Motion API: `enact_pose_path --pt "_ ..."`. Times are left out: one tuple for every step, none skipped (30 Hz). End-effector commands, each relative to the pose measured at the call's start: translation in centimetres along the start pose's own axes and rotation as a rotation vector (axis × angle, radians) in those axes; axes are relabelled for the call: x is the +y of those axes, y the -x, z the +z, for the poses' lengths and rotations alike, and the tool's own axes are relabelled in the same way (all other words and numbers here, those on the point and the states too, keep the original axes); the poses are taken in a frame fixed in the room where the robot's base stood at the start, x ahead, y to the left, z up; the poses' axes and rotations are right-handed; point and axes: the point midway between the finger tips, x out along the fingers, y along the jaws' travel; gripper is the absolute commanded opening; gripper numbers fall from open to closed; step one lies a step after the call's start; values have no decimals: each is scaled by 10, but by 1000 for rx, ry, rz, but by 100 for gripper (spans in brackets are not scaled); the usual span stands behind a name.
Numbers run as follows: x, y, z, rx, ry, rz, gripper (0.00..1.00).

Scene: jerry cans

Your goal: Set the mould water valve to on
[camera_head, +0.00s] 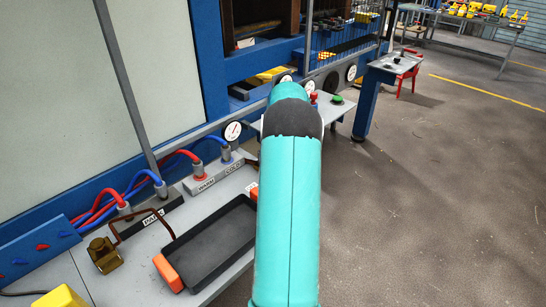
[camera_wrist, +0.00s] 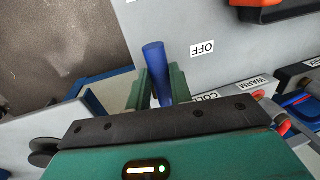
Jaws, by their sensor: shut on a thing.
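In the wrist view, my gripper (camera_wrist: 162,80) has its two green fingers on either side of a blue valve handle (camera_wrist: 154,56). It is shut on this handle, which sticks out past the fingertips. The valve's body and base are hidden behind the fingers and palm. A white OFF label (camera_wrist: 202,48) lies on the grey panel just right of the handle. No ON label shows. In the head view, my teal arm stretches forward and hides the gripper and the valve.
A black tray (camera_head: 215,238) with orange handles lies on the grey bench left of my arm. Red and blue hoses (camera_head: 147,181) run to fittings by the WARM label (camera_head: 205,183) and COLD label. A gauge (camera_head: 233,131) stands behind. Open floor (camera_head: 440,200) lies to the right.

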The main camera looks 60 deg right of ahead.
Motion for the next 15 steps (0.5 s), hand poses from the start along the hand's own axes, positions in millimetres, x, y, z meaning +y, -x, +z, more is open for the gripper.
enact_pose_path --pt "1 2 -1 3 3 5 0" --pt "1 2 -1 3 3 6 0" --pt "1 2 -1 3 3 6 0" --pt "1 2 -1 3 3 6 0" --pt "1 2 -1 3 2 6 0" --pt "1 2 -1 3 2 6 0" --pt "1 2 -1 3 2 6 0" --pt "1 2 -1 3 2 6 0" --pt "1 2 -1 3 2 7 29" --pt "1 2 -1 3 2 6 35" --pt "1 2 0 3 2 6 41" --pt "1 2 0 2 1 5 43" --pt "1 2 0 2 1 5 43" --pt "1 2 0 2 1 5 43" --pt "1 1 0 2 1 4 43"
